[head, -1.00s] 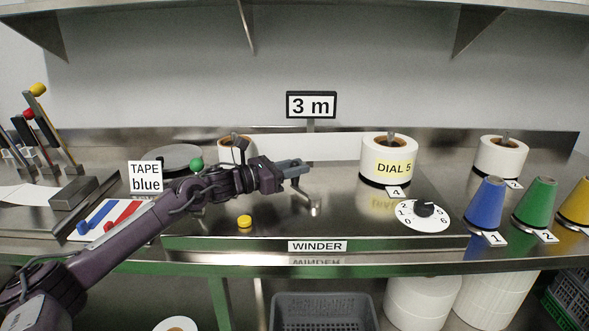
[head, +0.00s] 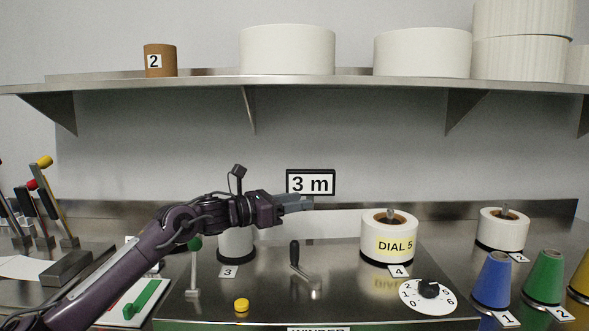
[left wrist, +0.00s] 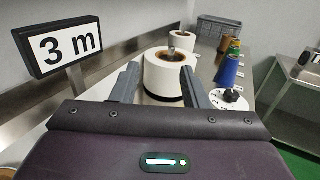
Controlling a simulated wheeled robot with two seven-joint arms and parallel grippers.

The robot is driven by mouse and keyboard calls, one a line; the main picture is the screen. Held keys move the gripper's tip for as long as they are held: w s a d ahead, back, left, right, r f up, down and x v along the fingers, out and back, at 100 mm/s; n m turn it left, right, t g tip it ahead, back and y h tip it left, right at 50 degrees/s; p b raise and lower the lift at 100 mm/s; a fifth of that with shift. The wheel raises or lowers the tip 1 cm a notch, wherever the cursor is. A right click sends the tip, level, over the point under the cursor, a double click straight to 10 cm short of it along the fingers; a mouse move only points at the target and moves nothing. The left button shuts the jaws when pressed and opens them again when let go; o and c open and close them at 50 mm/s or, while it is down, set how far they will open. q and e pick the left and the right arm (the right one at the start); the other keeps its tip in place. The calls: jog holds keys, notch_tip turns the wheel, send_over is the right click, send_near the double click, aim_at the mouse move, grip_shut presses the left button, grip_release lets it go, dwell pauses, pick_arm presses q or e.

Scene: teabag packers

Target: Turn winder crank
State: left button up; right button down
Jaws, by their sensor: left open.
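The winder crank stands on the steel winder top in the head view, with an upright black handle (head: 294,253) on a short metal arm (head: 306,278). My left gripper (head: 303,203) is above the crank, apart from it, pointing right in front of the "3 m" display (head: 311,183). In the left wrist view its two fingers (left wrist: 160,82) are spread with nothing between them; a white roll shows beyond. The crank does not show in the wrist view. My right gripper is in neither view.
The roll with the "DIAL 5" label (head: 389,238) and a dial (head: 428,295) are right of the crank. A green-knobbed lever (head: 194,270) and yellow button (head: 241,305) are left. A shelf (head: 200,85) runs above.

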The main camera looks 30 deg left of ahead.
pick_arm(q)
notch_tip(320, 180, up, 8)
jog(key=p, duration=0.1)
jog(key=shift+r, duration=0.15)
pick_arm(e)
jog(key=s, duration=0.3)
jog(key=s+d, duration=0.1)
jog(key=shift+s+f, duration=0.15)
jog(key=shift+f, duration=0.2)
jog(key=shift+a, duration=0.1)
